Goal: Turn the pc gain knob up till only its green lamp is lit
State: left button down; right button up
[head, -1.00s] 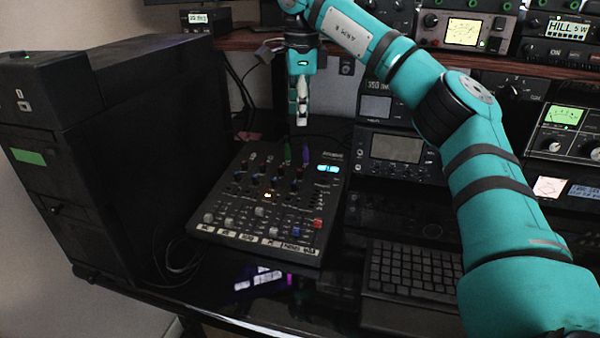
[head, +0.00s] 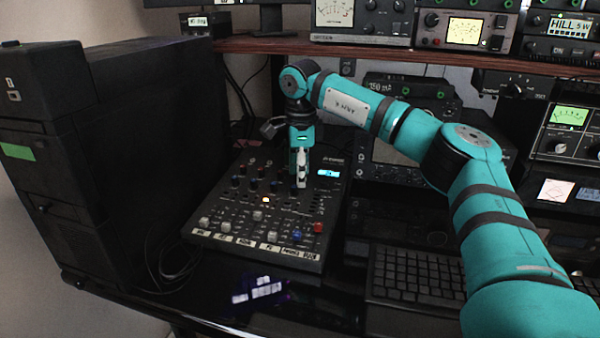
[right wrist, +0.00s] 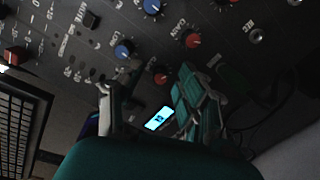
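The black mixer (head: 228,222) lies on the desk with rows of red, blue and grey knobs. A PC label (head: 268,246) is on its front strip. One small orange lamp (head: 265,199) glows mid-panel; I see no lit green lamp on the mixer. My right gripper (head: 301,184) points down over the mixer's upper right knobs. Which knob is pc gain is unreadable. My left gripper is not in view.
A blue-lit display (head: 328,173) is at the mixer's upper right. A black computer case (head: 110,165) stands to the left. A keyboard (head: 415,275) lies at right, and radios fill the shelf (head: 430,57) behind. Cables run beside the case.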

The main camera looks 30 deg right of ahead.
jog(key=shift+c, duration=0.3)
grip_shut()
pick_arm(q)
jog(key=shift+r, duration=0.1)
pick_arm(e)
jog(key=shift+r, duration=0.1)
jog(key=m+p, duration=0.1)
jog(key=p, duration=0.1)
jog(key=shift+r+m+p, duration=0.1)
jog(key=shift+m+p, duration=0.2)
jog(key=shift+m, duration=0.1)
jog(key=m+p, duration=0.2)
jog(key=m, duration=0.1)
jog(key=shift+p, duration=0.35)
jog(key=m+p, duration=0.2)
jog(key=m, duration=0.1)
jog(key=shift+m, duration=0.3)
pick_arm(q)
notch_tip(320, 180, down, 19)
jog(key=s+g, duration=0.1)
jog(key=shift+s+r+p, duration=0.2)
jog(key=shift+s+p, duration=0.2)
pick_arm(e)
jog(key=shift+m, duration=0.3)
